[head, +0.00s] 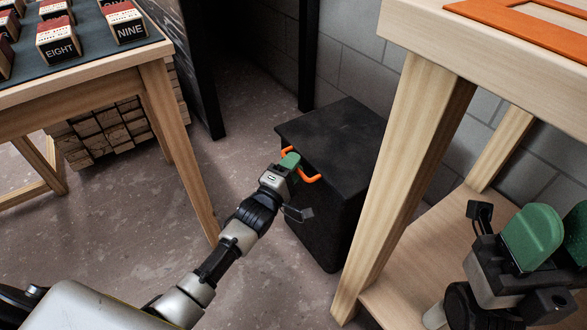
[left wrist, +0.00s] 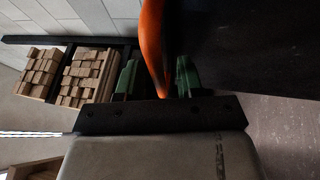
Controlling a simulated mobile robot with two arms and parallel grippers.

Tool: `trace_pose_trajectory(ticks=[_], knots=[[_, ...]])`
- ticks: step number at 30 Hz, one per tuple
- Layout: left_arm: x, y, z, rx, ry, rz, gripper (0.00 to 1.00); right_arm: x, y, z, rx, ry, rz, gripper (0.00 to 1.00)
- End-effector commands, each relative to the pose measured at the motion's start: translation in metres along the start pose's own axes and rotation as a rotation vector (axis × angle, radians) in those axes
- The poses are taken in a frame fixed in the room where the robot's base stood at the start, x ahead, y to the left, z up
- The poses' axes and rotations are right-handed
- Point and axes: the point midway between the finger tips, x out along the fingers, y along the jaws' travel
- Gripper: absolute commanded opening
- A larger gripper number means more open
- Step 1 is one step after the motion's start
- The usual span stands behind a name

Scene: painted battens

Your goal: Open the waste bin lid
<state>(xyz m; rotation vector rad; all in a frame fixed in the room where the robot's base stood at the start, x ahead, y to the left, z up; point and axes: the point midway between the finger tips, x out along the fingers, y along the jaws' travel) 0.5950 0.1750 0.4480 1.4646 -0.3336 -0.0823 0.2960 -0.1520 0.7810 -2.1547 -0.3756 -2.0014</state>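The waste bin (head: 325,225) is a black box on the floor in the middle of the head view. Its flat dark lid (head: 345,140) is down on the box. An orange handle (head: 313,178) sticks out from the lid's front edge; it also shows in the left wrist view (left wrist: 152,40). My left gripper (head: 289,161) is at the handle. In the left wrist view its green fingers (left wrist: 160,78) stand apart, one on each side of the orange bar, with gaps showing. My right gripper (head: 563,240) is at the lower right, its green fingers apart and empty.
A pale wooden table (head: 405,130) with an orange frame (head: 530,25) on top stands right of the bin, its leg close by. Another table (head: 150,62) with labelled blocks is at the left. Stacked wood (head: 105,130) sits behind it. The floor before the bin is clear.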

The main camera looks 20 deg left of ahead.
Motion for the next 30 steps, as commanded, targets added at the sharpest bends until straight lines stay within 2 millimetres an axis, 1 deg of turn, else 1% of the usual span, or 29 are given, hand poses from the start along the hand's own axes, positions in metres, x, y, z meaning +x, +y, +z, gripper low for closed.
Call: trace_pose_trajectory(ticks=[8,11,15,16,25,30], knots=[[0.0019,0.0003,0.0003,0.000,0.000,-0.001,0.37,0.0011,0.0000,0.0002,0.000,0.002,-0.001,0.43],[0.0018,0.0002,0.0003,0.000,0.000,-0.001,0.23,0.0010,0.0000,0.0002,0.000,0.002,-0.001,0.43],[0.0017,0.0002,0.0002,0.000,0.000,-0.001,0.02,0.0010,-0.0001,0.0003,0.000,0.002,-0.001,0.43],[0.0017,0.0002,0.0002,0.000,0.000,-0.001,0.00,0.0010,-0.0001,0.0003,0.000,0.002,-0.001,0.43],[0.0020,0.0005,0.0002,0.001,0.000,-0.002,0.00,0.0015,-0.0001,0.0002,0.000,0.002,-0.001,0.43],[0.0062,0.0041,-0.0002,0.004,0.000,-0.010,0.00,0.0050,0.0001,-0.0012,0.000,0.007,0.000,0.43]])
